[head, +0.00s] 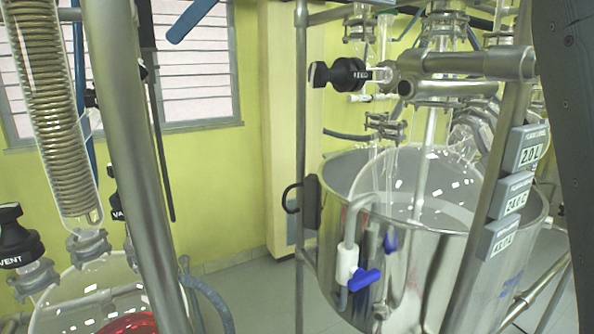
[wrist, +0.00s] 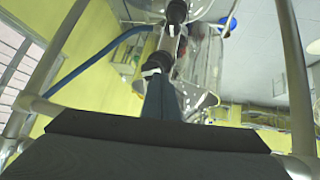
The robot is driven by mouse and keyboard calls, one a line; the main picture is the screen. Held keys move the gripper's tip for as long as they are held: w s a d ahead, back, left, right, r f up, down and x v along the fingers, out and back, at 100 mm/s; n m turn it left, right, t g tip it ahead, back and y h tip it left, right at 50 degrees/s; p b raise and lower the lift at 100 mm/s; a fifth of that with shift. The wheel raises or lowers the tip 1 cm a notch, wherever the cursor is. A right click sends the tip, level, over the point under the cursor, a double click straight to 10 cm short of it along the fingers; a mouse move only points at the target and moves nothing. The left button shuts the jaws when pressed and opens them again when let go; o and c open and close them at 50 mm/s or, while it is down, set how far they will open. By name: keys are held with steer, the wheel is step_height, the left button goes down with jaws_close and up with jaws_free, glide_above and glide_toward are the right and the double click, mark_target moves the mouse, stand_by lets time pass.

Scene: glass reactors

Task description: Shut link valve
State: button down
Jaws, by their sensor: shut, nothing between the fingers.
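A black valve knob (head: 340,74) with a small white label sticks out to the left from the metal fittings at the upper middle of the head view. I cannot read its label surely, nor tell whether it is the link valve. In the wrist view, a black knob (wrist: 158,61) with a white band is just beyond the fingertips of my gripper (wrist: 160,80). The fingers are shut and empty. I cannot tell whether they touch the knob. My gripper is not seen in the head view.
A black VENT knob (head: 14,240) is at the far left, by a coil condenser (head: 50,95). A steel vessel (head: 420,270) holds a glass flask (head: 425,185). A blue-handled tap (head: 364,279) is on its front. Upright metal posts (head: 135,150) stand close in front.

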steer(key=s+a+f+b, duration=0.2)
steer(key=a+f+b, duration=0.2)
steer(key=f, duration=0.1)
steer(key=shift+s+n+b, duration=0.2)
steer(key=shift+n+b, duration=0.15)
steer(key=shift+n, duration=0.05)
steer(key=shift+s+a+r, duration=0.35)
steer(key=shift+a+r, duration=0.25)
stand_by(1.1)
steer(key=shift+s+a+r, duration=0.15)
steer(key=shift+a+r, duration=0.4)
steer(key=shift+s, duration=0.2)
stand_by(0.5)
steer(key=w+p+v, duration=0.1)
steer(key=p+v, duration=0.2)
steer(key=v, duration=0.3)
steer(key=shift+a+r, duration=0.2)
